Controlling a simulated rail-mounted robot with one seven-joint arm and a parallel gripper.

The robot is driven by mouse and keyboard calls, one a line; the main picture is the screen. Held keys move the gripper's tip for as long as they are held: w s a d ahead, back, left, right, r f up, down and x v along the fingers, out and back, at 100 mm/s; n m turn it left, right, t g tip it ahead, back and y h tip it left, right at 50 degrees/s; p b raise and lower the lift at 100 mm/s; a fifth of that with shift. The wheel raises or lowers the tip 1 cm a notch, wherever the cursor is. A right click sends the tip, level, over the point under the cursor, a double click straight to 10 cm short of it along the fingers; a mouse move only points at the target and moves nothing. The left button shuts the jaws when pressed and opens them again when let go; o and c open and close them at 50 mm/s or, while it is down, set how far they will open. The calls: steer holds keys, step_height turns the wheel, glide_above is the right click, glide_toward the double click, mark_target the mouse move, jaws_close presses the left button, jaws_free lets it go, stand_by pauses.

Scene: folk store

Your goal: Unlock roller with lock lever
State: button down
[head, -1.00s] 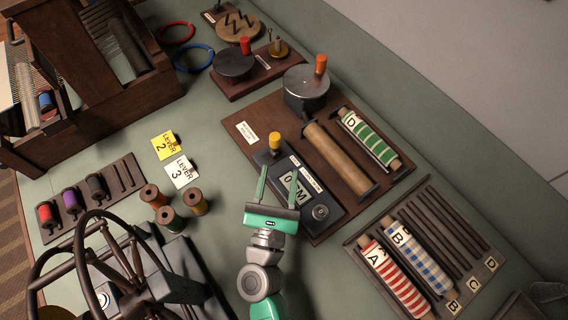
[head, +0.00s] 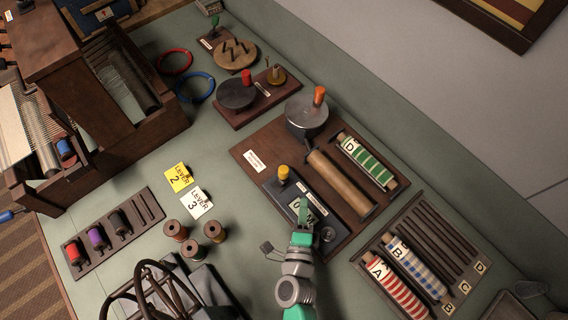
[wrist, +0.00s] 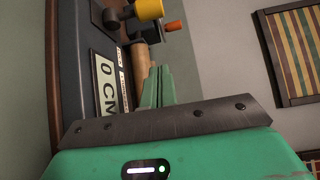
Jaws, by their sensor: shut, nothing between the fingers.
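A dark board (head: 262,140) carries a bare wooden roller (head: 340,183), a white-and-green striped roller D (head: 367,163) and a black counter panel (head: 275,192) marked 0 CM. A yellow-knobbed lever (head: 283,173) stands at the panel's upper left end; its knob shows at the top of the wrist view (wrist: 149,9). I cannot tell which part is the lock lever. My gripper (head: 303,203) is shut and empty, over the counter display. In the wrist view its green fingers (wrist: 157,85) are together, below and apart from the yellow knob, partly covering the wooden roller (wrist: 141,62).
An orange-handled crank drum (head: 307,115) stands at the board's far end. A rack (head: 440,245) with striped rollers A and B lies right. Thread spools (head: 193,248) and cards Lever 2 (head: 178,178) and Lever 3 (head: 196,203) lie left. The table between cards and board is clear.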

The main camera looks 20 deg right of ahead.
mark_target(283, 176)
steer(key=shift+w+d+f, duration=0.15)
steer(key=shift+d, duration=0.05)
steer(key=b+x, duration=0.2)
steer(key=x, duration=0.6)
steer(key=shift+w+d, duration=0.2)
steer(key=shift+w, duration=0.1)
steer(key=a+p, duration=0.1)
steer(key=w+a, duration=0.1)
steer(key=a, duration=0.1)
steer(key=shift+r+p, duration=0.2)
steer(key=shift+p, duration=0.2)
steer(key=shift+w+a, duration=0.1)
steer(key=shift+a, duration=0.3)
steer(key=shift+f, duration=0.1)
